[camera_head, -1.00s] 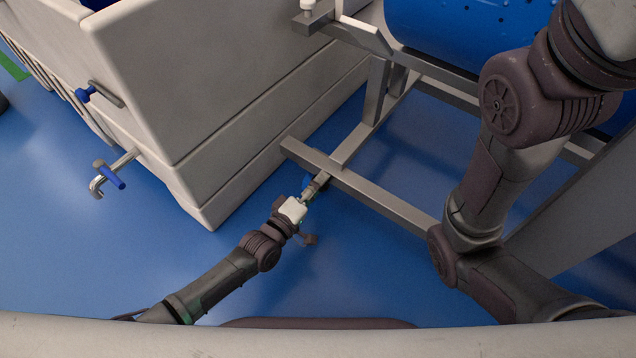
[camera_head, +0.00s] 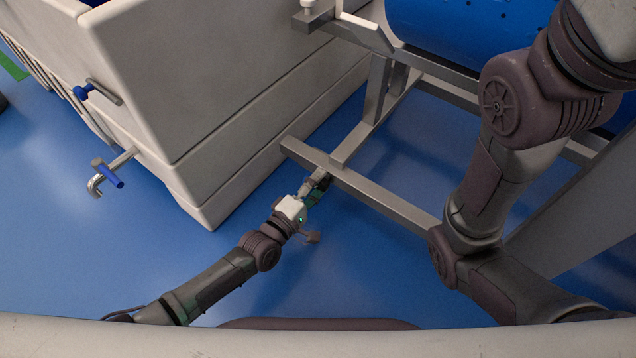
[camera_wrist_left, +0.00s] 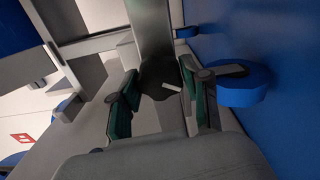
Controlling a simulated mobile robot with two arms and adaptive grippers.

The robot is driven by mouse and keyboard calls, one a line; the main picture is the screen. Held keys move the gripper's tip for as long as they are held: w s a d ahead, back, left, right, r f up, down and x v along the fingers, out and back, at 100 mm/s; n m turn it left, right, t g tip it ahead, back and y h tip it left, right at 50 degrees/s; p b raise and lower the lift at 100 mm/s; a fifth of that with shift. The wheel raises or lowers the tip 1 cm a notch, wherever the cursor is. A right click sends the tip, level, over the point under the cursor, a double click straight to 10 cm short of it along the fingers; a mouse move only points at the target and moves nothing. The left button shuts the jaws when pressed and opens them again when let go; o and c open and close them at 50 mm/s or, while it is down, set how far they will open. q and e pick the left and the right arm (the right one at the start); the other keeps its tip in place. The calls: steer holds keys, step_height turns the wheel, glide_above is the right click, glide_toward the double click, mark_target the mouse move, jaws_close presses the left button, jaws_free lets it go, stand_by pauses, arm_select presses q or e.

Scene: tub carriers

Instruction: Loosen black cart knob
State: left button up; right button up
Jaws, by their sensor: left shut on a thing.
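The black cart knob (camera_wrist_left: 161,78) shows in the left wrist view as a dark lobed shape at the end of a grey metal bar (camera_wrist_left: 150,28). My left gripper (camera_wrist_left: 160,90) has one green-padded finger on each side of it and is shut on it. In the head view my left gripper (camera_head: 316,188) is at the low end of the metal cart frame (camera_head: 375,198), and the knob is hidden there by the fingers. My right arm comes down on the right, but its gripper is not in view.
A large grey tub (camera_head: 190,75) stands close on the left, with blue-handled fittings (camera_head: 113,177) on its side. A blue perforated drum (camera_head: 465,30) lies on the cart. A blue round part (camera_wrist_left: 243,86) is right of the fingers. Blue floor (camera_head: 340,275) is clear in front.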

arm_select(q)
steer(key=shift+f, duration=0.1)
steer(key=o, duration=1.1)
steer(key=shift+o, duration=0.2)
steer(key=shift+s, duration=0.1)
steer(key=v, duration=1.2)
